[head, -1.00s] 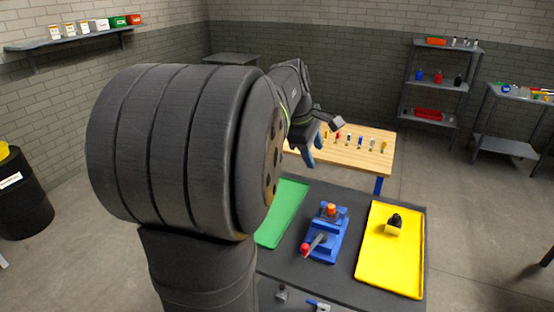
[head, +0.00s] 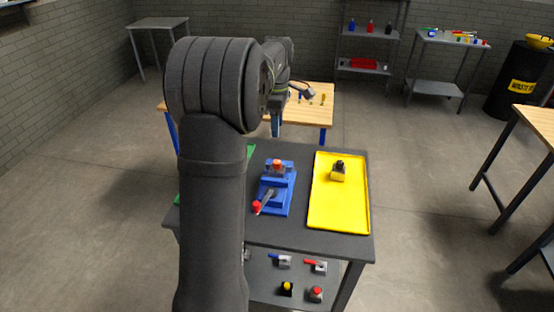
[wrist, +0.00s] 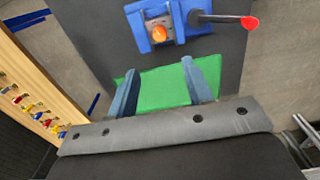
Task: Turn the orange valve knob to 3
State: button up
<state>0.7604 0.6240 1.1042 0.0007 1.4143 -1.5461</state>
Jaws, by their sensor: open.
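The orange valve knob (head: 277,164) stands on top of a blue fixture (head: 277,193) on the dark cart. A grey lever with a red ball end (head: 257,207) sticks out of the fixture's front. In the wrist view the knob (wrist: 158,32) is seen from above near the top, and the fixture is cut off by the frame edge. Any number marks are too small to read. My gripper (wrist: 160,66) is open and empty, its two blue fingers over the green mat, with the knob beyond the fingertips. In the head view my arm partly hides the gripper.
A green mat (wrist: 160,92) lies on the cart left of the fixture. A wooden table (head: 310,113) with small items stands behind. Valves and buttons sit on the cart's lower shelf.

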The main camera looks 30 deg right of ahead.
aim_at(277, 161)
notch_tip(277, 161, down, 14)
jog(key=shift+r, duration=0.1)
dwell(0.4)
jog(key=c, duration=1)
